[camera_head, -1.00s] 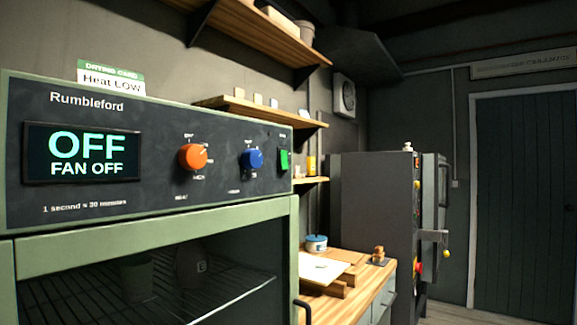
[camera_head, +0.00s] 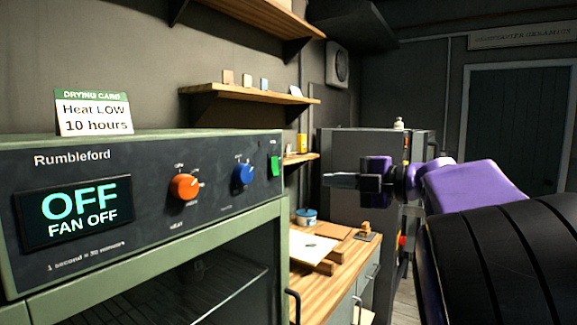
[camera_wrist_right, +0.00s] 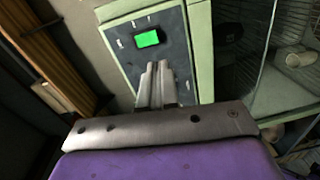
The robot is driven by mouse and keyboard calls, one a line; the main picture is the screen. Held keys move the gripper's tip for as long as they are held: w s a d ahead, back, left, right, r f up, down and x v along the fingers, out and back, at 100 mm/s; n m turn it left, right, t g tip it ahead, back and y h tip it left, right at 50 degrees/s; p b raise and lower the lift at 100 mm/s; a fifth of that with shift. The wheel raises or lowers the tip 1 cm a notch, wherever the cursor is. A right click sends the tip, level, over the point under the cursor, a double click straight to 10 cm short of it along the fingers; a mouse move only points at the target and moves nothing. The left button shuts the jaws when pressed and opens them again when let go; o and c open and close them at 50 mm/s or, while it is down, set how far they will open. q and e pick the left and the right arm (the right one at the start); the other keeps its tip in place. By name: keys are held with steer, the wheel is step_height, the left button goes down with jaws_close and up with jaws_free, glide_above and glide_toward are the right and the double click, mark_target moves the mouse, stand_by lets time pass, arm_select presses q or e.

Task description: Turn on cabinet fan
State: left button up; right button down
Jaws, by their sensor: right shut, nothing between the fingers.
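The green drying cabinet's dark control panel (camera_head: 150,190) faces me at the left of the head view. Its display (camera_head: 76,212) reads "OFF" and "FAN OFF". An orange knob (camera_head: 184,187), a blue knob (camera_head: 243,175) and a lit green switch (camera_head: 275,165) sit along the panel. My right gripper (camera_head: 328,178) points left, to the right of the switch and apart from it. In the right wrist view, my shut, empty fingers (camera_wrist_right: 155,75) point at the panel below the green switch (camera_wrist_right: 147,39). My left gripper is not in view.
A card (camera_head: 93,113) on the cabinet reads "Heat LOW 10 hours". The cabinet's wire rack (camera_head: 200,290) shows below the panel. A wooden shelf (camera_head: 250,95) hangs behind. A wooden counter (camera_head: 325,285) with boards and a blue-lidded tub (camera_head: 306,217) stands right of the cabinet.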

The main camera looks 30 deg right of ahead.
step_height(320, 180, up, 2)
steer(key=s+r+n, duration=0.1)
steer(key=s, duration=0.1)
steer(key=p, duration=0.6)
glide_toward(277, 173)
steer(key=shift+g, duration=0.3)
steer(key=x, duration=0.6)
steer(key=shift+w+a+r, duration=0.15)
steer(key=shift+r, duration=0.15)
steer(key=shift+w+a+f+h, duration=0.1)
steer(key=shift+w+h, duration=0.2)
